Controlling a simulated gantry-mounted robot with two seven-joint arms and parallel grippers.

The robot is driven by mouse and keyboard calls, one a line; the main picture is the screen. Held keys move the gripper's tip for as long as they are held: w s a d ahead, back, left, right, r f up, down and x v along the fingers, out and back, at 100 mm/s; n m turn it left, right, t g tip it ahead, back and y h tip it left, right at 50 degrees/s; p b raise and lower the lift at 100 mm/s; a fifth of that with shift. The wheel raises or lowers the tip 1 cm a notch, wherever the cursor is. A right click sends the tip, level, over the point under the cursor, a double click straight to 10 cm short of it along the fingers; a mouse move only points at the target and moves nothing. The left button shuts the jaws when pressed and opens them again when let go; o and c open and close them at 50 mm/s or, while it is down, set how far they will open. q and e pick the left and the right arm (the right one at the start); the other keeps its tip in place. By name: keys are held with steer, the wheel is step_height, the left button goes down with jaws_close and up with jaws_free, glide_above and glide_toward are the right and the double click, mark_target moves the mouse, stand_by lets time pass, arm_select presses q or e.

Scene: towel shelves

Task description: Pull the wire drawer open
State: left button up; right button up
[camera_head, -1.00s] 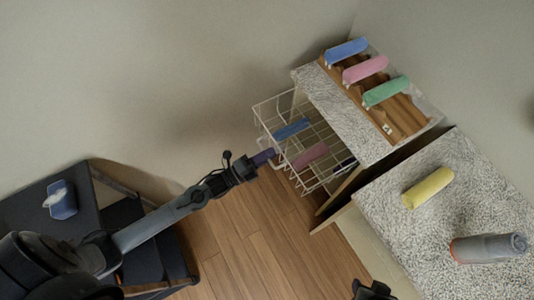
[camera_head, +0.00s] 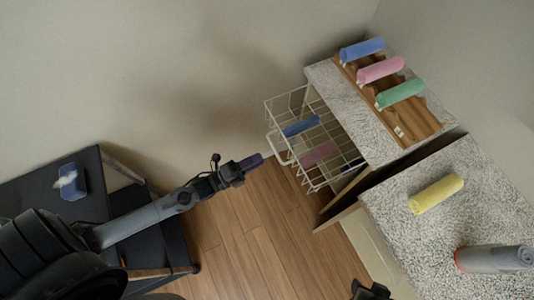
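The white wire drawer (camera_head: 309,183) sticks out from under the speckled counter of the cabinet, with a blue rolled towel (camera_head: 301,126) and a mauve rolled towel (camera_head: 318,153) inside. Its handle loop (camera_head: 275,147) is on the left side. My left gripper (camera_head: 251,162) has its purple fingertips just left of the handle; a small light piece shows at the tips. I cannot tell whether it touches the handle or whether the fingers are shut. My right gripper (camera_head: 371,291) shows only as a dark part at the bottom edge.
A wooden rack (camera_head: 420,121) with blue, pink and green towels stands on the cabinet top. A yellow towel (camera_head: 436,194) and a grey roll (camera_head: 493,259) lie on the nearer counter (camera_head: 400,230). A dark cart (camera_head: 90,185) with a blue box (camera_head: 70,182) stands left. Open wooden floor (camera_head: 250,240) lies below the drawer.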

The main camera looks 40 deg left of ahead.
arm_select(q)
steer(key=shift+v, duration=1.65)
steer(key=shift+s, duration=0.1)
